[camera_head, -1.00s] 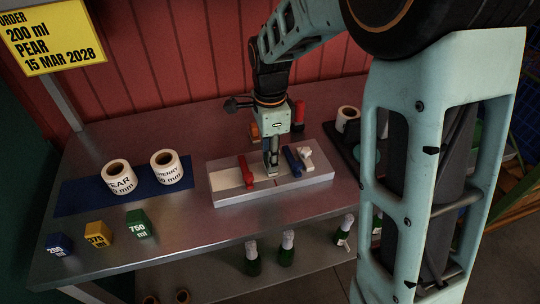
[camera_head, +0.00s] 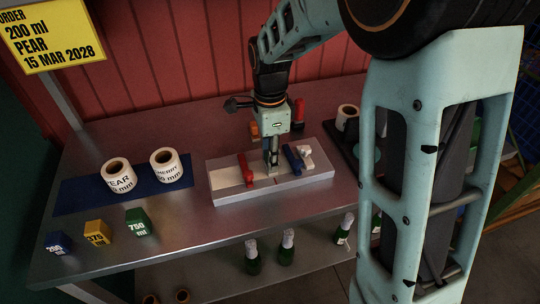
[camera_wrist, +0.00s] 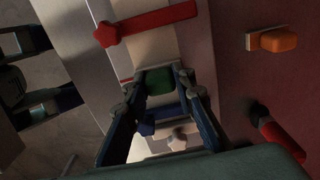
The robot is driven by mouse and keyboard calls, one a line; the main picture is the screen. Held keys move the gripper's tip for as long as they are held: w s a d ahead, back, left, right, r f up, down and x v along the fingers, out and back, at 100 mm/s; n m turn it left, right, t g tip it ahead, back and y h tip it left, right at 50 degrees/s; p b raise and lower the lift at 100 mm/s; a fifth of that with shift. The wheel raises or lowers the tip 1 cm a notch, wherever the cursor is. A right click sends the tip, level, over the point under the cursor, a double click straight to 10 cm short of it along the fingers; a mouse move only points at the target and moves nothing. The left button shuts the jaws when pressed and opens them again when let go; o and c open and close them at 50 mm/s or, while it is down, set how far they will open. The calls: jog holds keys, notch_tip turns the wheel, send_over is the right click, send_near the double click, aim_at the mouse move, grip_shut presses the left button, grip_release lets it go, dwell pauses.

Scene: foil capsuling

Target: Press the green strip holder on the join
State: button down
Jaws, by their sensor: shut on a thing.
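My gripper (camera_head: 271,166) points down over the pale block (camera_head: 225,190) at the back middle of the bench. In the wrist view, my gripper (camera_wrist: 160,96) has its fingers around a green piece (camera_wrist: 159,80), the green strip holder. It sits close to a thin red line across the block, which I take as the join. From the head camera the fingers mostly hide the green piece. I cannot tell whether it touches the block. A red holder (camera_head: 246,170) lies left of my gripper, and a blue holder (camera_head: 292,160) lies to its right.
A white clamp-like piece (camera_head: 306,157) is on the block's right end. Two label rolls (camera_head: 119,179) (camera_head: 166,168) stand on a blue mat (camera_head: 80,198). Blue, yellow and green cubes (camera_head: 139,223) line the front left. Bottles (camera_head: 287,250) stand below. The bench front is clear.

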jog(key=shift+r+p, duration=2.7)
jog(key=shift+r, duration=0.8)
jog(key=shift+a, duration=0.15)
